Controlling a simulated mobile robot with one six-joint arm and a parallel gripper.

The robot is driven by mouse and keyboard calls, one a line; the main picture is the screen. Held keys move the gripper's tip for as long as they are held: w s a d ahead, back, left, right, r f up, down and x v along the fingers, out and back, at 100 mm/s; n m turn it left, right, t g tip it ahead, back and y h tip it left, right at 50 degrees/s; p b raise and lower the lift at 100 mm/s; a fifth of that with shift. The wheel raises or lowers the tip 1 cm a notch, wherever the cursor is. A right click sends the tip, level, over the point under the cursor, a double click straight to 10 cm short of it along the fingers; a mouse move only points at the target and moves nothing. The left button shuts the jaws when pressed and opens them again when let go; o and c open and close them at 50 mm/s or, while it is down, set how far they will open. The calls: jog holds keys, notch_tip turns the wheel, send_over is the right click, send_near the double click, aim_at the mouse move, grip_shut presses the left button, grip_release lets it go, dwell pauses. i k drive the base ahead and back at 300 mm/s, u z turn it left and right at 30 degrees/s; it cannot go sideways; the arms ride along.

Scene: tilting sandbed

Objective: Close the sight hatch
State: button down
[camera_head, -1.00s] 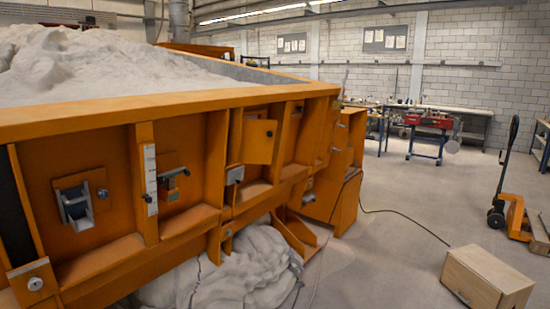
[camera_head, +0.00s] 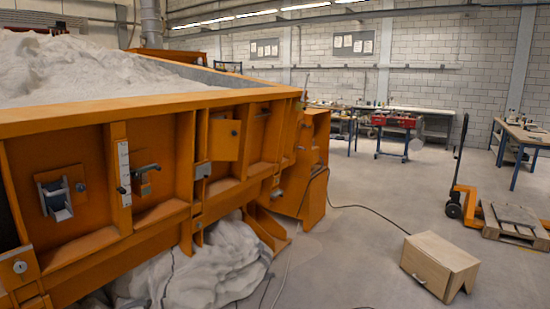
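The orange sandbed (camera_head: 150,100) fills the left half of the view, heaped with pale sand. A small square orange panel with a dark knob, which looks like the sight hatch (camera_head: 222,142), is on its side wall. It seems to stand out at an angle from the wall, but I cannot tell how far it is open. Left of it are a latch handle (camera_head: 143,172), a white scale strip (camera_head: 125,172) and a grey bracket (camera_head: 55,198) on the same wall. My gripper is not in view.
Pale sacks or a sheeted heap (camera_head: 205,265) lie under the sandbed. A dark cable (camera_head: 370,209) crosses the floor. A wooden box (camera_head: 440,262) and an orange pallet truck (camera_head: 467,200) stand at the right. Workbenches line the back.

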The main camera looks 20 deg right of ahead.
aim_at(222, 135)
jog(key=z, duration=0.1)
jog(key=k, duration=0.55)
jog(key=z, duration=0.25)
jog(key=i, duration=1.25)
jog(key=u, duration=0.45)
jog(key=i, duration=0.6)
jog(key=u, duration=0.95)
jog(key=i, duration=0.55)
jog(key=u, duration=0.25)
